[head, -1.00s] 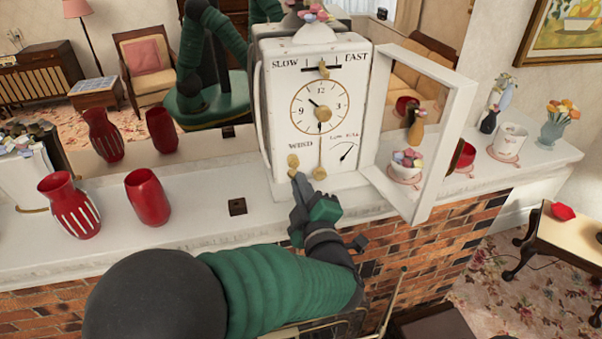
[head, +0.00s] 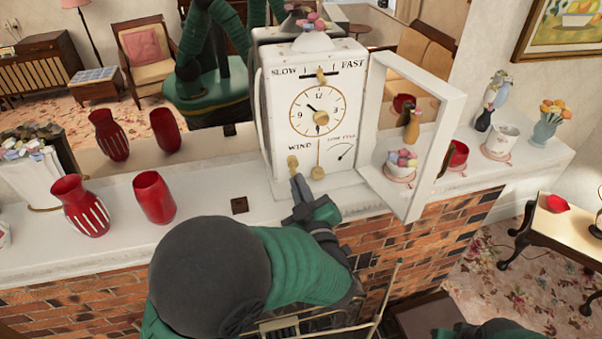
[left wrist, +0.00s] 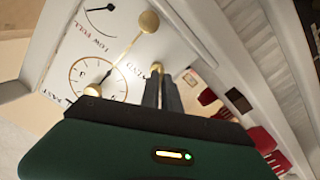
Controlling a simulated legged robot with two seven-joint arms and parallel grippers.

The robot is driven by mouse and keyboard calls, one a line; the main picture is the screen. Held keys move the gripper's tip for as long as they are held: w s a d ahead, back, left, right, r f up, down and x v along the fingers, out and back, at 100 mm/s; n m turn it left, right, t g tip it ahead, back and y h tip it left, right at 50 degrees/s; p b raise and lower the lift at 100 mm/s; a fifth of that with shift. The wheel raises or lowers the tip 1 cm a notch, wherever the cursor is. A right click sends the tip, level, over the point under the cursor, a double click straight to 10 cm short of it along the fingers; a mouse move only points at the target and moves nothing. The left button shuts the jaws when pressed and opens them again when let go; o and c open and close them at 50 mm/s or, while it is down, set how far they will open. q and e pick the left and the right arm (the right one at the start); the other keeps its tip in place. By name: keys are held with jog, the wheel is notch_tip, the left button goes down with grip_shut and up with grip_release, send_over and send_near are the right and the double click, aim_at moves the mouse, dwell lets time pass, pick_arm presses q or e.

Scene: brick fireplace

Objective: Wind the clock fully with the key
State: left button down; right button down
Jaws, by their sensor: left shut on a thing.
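The white clock (head: 318,118) stands on the mantel with its glass-framed door (head: 412,138) swung open to the right. Its face has a dial (head: 318,108), a SLOW/FAST slider and a hanging pendulum. The brass key (head: 292,162) sits at the WIND mark, low on the left of the face. My left gripper (head: 298,183) reaches up from below and is shut on the key. In the left wrist view the fingers (left wrist: 161,90) close together at the brass key (left wrist: 157,67), whose grip is mostly hidden between them. The right gripper is not seen.
Two red vases (head: 80,206) (head: 153,197) stand on the mantel (head: 215,208) left of the clock. Cups and a flower vase (head: 548,128) stand to the right. A mirror backs the mantel. A small dark square (head: 239,205) lies between vases and clock.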

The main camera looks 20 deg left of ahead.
pick_arm(q)
jog(key=m+p, duration=0.2)
jog(key=shift+a+r+m+p, duration=0.15)
jog(key=shift+m+p, duration=0.2)
jog(key=shift+m, duration=0.35)
